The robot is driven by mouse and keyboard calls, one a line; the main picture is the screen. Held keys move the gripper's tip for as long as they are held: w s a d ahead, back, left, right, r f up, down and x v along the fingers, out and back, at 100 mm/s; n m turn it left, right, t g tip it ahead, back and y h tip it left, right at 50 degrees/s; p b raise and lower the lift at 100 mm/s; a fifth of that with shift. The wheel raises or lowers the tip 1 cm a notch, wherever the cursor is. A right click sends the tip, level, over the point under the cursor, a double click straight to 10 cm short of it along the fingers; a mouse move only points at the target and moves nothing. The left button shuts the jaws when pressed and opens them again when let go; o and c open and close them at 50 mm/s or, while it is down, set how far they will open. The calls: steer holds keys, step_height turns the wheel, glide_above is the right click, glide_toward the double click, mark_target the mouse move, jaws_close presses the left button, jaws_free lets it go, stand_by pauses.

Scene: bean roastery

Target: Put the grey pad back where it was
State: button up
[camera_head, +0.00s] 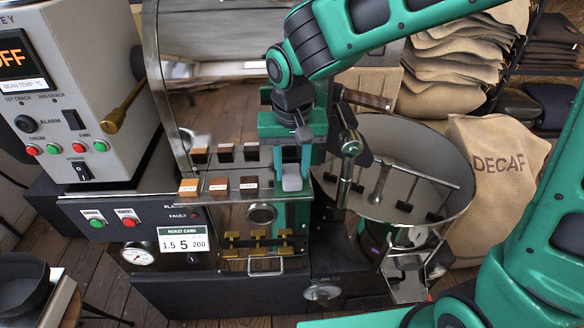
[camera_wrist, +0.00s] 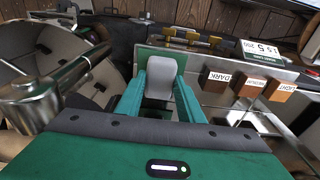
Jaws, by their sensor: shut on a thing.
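The grey pad (camera_head: 292,183) is a small rounded piece between the fingers of my gripper (camera_head: 291,172) in the head view. It also shows in the wrist view (camera_wrist: 165,72), with a green finger on each side. My gripper is shut on it and points down at the right end of the narrow sample shelf (camera_head: 222,195). I cannot tell whether the pad touches the shelf. Labelled wooden blocks stand on the shelf left of the pad in the head view; the dark-labelled block (camera_wrist: 215,80) is nearest to it in the wrist view.
The round steel cooling pan (camera_head: 440,205) with its stirring arms is close on the right. A roast card (camera_head: 182,239), brass fittings (camera_head: 258,242) and a round port (camera_head: 262,215) sit below the shelf. A decaf sack (camera_head: 495,170) stands far right.

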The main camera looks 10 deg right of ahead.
mark_target(292, 177)
steer(key=shift+f, duration=0.2)
steer(key=o, duration=1)
steer(key=r, duration=0.8)
steer(key=s+r, duration=0.1)
steer(key=r, duration=0.3)
steer(key=shift+s, duration=0.1)
